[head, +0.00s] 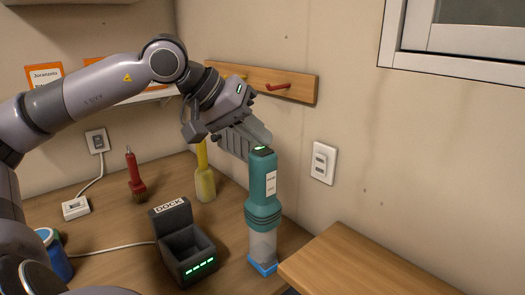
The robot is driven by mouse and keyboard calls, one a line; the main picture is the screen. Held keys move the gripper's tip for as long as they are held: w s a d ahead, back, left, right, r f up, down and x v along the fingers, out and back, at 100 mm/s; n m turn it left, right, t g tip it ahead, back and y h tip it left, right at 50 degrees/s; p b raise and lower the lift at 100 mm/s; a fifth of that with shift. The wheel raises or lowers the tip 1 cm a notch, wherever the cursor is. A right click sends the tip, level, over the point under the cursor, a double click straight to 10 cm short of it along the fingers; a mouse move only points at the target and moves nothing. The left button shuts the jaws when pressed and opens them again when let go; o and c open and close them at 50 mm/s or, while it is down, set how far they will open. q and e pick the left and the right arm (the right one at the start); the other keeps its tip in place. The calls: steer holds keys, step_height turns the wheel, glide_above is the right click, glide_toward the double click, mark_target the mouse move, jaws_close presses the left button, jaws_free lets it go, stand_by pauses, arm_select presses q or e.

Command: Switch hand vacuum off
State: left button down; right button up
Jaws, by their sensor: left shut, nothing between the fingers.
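The hand vacuum (262,195) stands upright on the wooden counter. It has a teal body with a pale label, a clear lower cup and a blue bottom edge. A green light (261,148) glows on its dark top. My left gripper (262,137) is shut and empty, its fingertips right at the top of the vacuum. I cannot tell whether they touch it. The gripper may hide part of the top. My right gripper is not in view.
A dark dock (172,222) with green lights stands left of the vacuum. A peg rail (300,88) is on the wall behind. A wooden ledge (370,265) lies at right.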

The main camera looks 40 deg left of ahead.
mark_target(257, 150)
arm_select(q)
steer(key=shift+f, duration=0.1)
stand_by(0.4)
steer(key=shift+r+p, duration=0.55)
steer(key=shift+r, duration=0.05)
step_height(257, 150, up, 2)
steer(key=shift+r+p, duration=0.25)
steer(key=shift+p, duration=1)
steer(key=shift+r+p, duration=0.5)
steer(key=shift+r, duration=0.25)
step_height(257, 150, up, 2)
